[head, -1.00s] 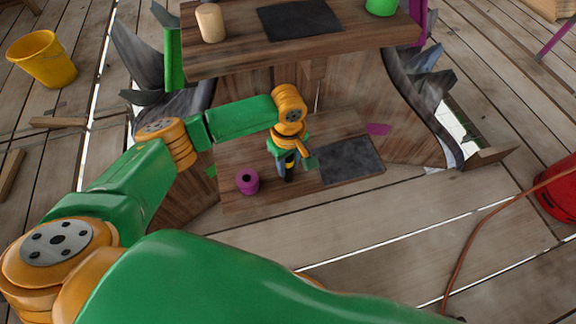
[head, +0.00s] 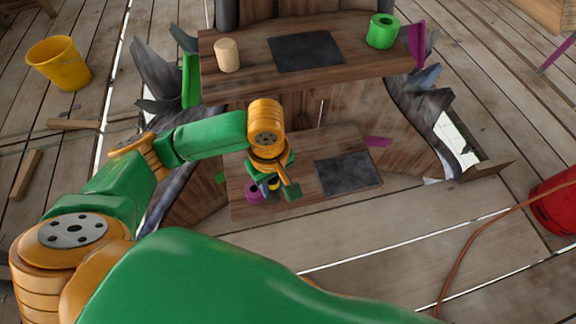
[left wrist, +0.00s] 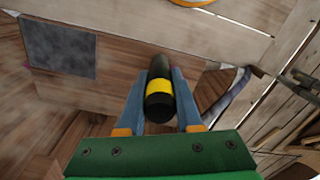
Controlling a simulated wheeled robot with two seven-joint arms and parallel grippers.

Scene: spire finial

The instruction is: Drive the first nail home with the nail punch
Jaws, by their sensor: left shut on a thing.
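The nail punch (left wrist: 159,98) is a black cylinder with a yellow band. My left gripper (left wrist: 160,88) is shut on it, with one blue-grey finger on each side. In the head view my left gripper (head: 273,188) is low over the lower wooden shelf (head: 300,204), close beside a purple ring-shaped piece (head: 254,192) and partly overlapping it in the picture. I cannot tell whether the punch touches anything below. I cannot make out a nail; the area under the gripper is hidden. My right gripper is not in view.
A dark square pad (head: 348,174) lies right of the gripper. A yellow bucket (head: 59,64) stands left, a red container (head: 556,204) right with a hose.

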